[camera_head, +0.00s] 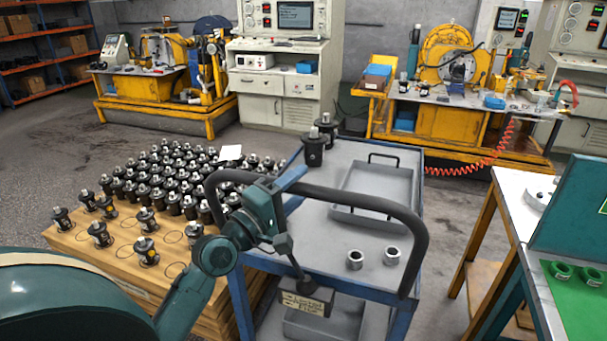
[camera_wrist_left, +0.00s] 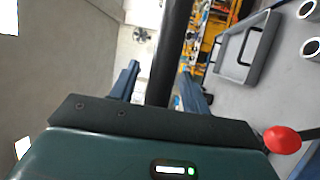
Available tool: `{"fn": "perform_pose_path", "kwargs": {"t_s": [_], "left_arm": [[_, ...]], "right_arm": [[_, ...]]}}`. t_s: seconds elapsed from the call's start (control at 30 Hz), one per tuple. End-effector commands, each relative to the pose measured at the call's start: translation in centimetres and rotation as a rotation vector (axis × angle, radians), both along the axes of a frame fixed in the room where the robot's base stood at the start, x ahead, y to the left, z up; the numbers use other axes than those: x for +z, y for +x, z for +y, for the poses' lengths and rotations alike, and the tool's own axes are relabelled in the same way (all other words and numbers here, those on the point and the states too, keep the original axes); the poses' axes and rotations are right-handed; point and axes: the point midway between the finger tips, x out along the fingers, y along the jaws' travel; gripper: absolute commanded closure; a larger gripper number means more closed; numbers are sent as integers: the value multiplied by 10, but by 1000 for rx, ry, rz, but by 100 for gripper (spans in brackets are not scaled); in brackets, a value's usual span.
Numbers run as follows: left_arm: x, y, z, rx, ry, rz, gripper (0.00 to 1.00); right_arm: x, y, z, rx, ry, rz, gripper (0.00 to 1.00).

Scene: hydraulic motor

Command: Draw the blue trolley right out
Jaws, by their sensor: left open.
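The blue trolley (camera_head: 240,302) stands in the middle of the head view, with a grey top and a thick black bent push handle (camera_head: 423,245) at its near end. My left gripper (camera_head: 292,190) is at the far left stretch of this handle. In the left wrist view, the black bar (camera_wrist_left: 176,45) runs between the two blue fingers of my left gripper (camera_wrist_left: 160,82). The jaws are open, with a gap on each side of the bar. My right gripper is not in view.
The trolley carries a grey tray (camera_head: 375,190), two metal rings (camera_head: 355,259) and black parts (camera_head: 314,150). A wooden pallet (camera_head: 75,238) of black parts stands close on its left. A workbench (camera_head: 520,215) stands on the right, with floor between.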

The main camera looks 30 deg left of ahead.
Motion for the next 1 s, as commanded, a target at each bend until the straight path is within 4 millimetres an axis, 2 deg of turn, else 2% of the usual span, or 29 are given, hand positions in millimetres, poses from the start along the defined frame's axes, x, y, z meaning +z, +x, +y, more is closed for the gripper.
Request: {"fn": "perform_pose_path", "kwargs": {"t_s": [0.2, 0.5, 1.0], "left_arm": [[3, 18, -3, 0, 1, 1, 53], [3, 19, -3, 0, 1, 2, 53], [3, 19, -3, 0, 1, 2, 94]], "right_arm": [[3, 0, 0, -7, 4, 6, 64], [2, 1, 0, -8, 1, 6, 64], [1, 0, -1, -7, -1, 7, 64]]}}
